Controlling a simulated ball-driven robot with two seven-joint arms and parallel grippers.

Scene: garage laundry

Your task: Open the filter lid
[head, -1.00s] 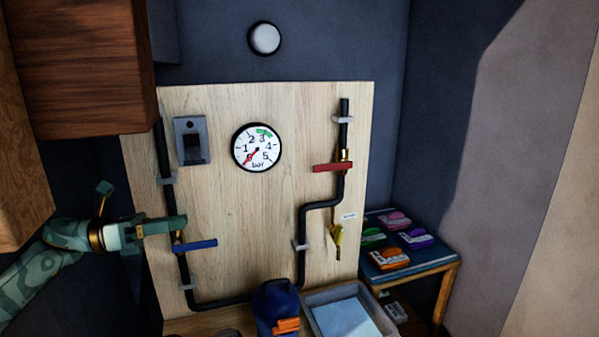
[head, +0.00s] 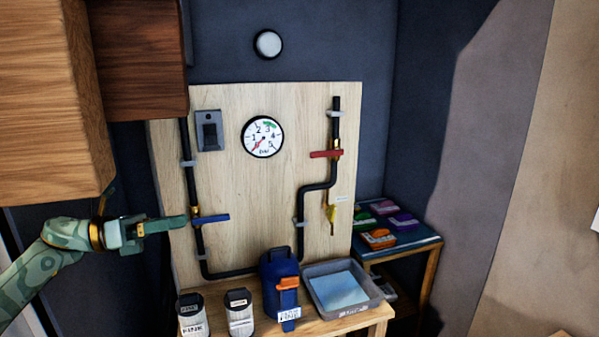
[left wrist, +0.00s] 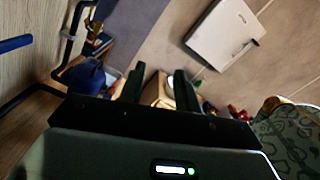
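The filter (head: 277,270) is a dark blue housing with a dark blue top and an orange latch (head: 288,284) on its front. It stands upright on the wooden bench below the pipe, and its lid looks shut. A blue shape that looks like the filter also shows in the left wrist view (left wrist: 84,77). My left gripper (head: 182,222) is up and left of the filter, well apart from it, near the blue valve handle (head: 210,218). Its two fingers are apart and empty in the left wrist view (left wrist: 158,84). My right gripper is not in view.
Two labelled cartridges (head: 238,312) (head: 193,315) stand left of the filter. A grey tray (head: 376,300) is right of it. The black pipe (head: 232,273) runs behind. A red valve handle (head: 326,154) and gauge (head: 262,136) are on the board. Wooden cabinets (head: 140,60) hang above my left arm.

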